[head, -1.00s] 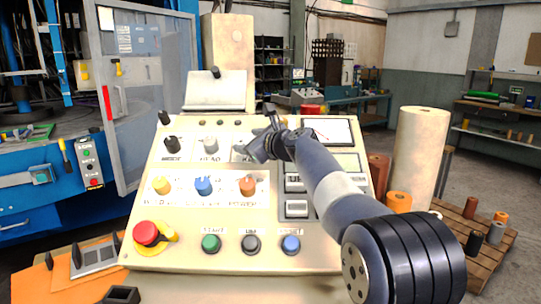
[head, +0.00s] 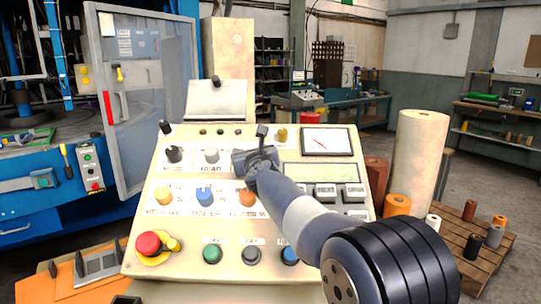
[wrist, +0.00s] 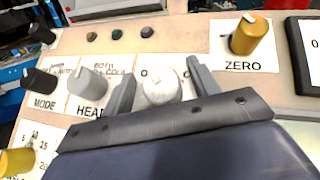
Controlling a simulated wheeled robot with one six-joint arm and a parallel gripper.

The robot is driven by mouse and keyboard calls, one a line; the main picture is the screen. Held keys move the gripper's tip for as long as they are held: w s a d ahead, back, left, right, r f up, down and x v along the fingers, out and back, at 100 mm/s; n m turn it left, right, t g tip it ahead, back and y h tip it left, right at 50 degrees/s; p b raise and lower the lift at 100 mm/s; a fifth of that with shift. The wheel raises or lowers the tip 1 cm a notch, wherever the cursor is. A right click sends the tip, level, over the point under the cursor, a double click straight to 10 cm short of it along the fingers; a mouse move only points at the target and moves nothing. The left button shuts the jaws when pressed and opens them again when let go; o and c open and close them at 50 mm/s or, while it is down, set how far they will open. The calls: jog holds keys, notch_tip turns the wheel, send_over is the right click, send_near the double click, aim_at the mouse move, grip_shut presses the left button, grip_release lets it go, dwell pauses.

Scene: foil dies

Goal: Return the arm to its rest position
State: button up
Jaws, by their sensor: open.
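My gripper (head: 262,140) is at the upper middle of the cream control panel (head: 185,262), in front of its top row of knobs. In the wrist view my gripper (wrist: 160,68) has its two fingers spread, with a pale round knob (wrist: 160,88) showing between them. I cannot tell whether either finger touches this knob. In the head view the gripper hides it. My arm (head: 310,215) reaches across the panel from the lower right.
A grey HEAD knob (wrist: 88,84) and a black MODE knob (wrist: 40,80) stand left of the gripper. A brass ZERO knob (wrist: 248,36) is to the right. A red mushroom button (head: 148,243) sits lower left. A tall cream roll (head: 418,160) stands at right.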

jog(key=shift+r+m+t+h+p, duration=0.2)
jog(key=shift+m+t+h+p, duration=0.1)
jog(key=shift+m+h+p, duration=1.4)
jog(key=shift+y+p, duration=0.3)
jog(key=shift+p, duration=0.35)
jog(key=shift+f+m+h+p, duration=0.25)
jog(key=shift+m+h+p, duration=0.15)
jog(key=shift+m+p, duration=0.1)
jog(key=shift+d, duration=0.1)
